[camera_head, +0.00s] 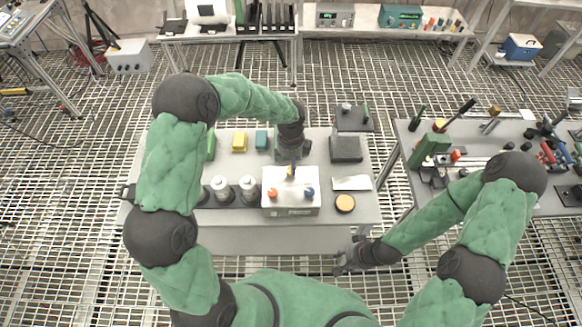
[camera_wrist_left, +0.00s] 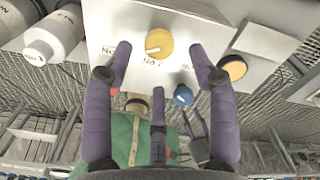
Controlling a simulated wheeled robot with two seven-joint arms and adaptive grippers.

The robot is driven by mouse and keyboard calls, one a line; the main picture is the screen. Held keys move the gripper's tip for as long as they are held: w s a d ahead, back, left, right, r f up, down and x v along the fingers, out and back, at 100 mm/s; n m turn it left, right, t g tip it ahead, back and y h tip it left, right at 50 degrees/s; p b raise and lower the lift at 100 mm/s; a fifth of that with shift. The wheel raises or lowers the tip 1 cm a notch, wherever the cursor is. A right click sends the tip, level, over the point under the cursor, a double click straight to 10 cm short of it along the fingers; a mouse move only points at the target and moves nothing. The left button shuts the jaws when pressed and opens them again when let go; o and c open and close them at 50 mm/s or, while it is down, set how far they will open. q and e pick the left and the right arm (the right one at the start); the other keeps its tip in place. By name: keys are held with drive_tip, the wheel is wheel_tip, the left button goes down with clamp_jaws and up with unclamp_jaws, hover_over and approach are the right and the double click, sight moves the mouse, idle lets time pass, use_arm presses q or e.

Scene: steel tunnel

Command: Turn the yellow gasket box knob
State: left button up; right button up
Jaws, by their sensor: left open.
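The white gasket box (camera_head: 291,208) stands on the grey table, with three knobs on its face. The yellow knob (camera_wrist_left: 159,42) is round with a pale pointer mark. In the head view the yellow knob (camera_head: 290,174) shows only in part below my left gripper (camera_head: 292,161). In the left wrist view the fingers of my left gripper (camera_wrist_left: 160,50) are spread open, with the yellow knob between the tips; contact cannot be told. The orange knob (camera_head: 272,192) and blue knob (camera_head: 309,190) sit nearer to me. My right gripper (camera_head: 350,260) is low beside the table's front edge; its opening is unclear.
White bottles (camera_head: 247,188) stand left of the box. A black disc with an orange top (camera_head: 345,203) and a white plate (camera_head: 351,183) lie to its right. A second table (camera_head: 405,140) with tools stands further right. The table's front strip is clear.

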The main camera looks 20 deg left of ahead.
use_arm(q)
drive_tip(key=shift+f, duration=2.25)
drive_tip(key=c, duration=1.1)
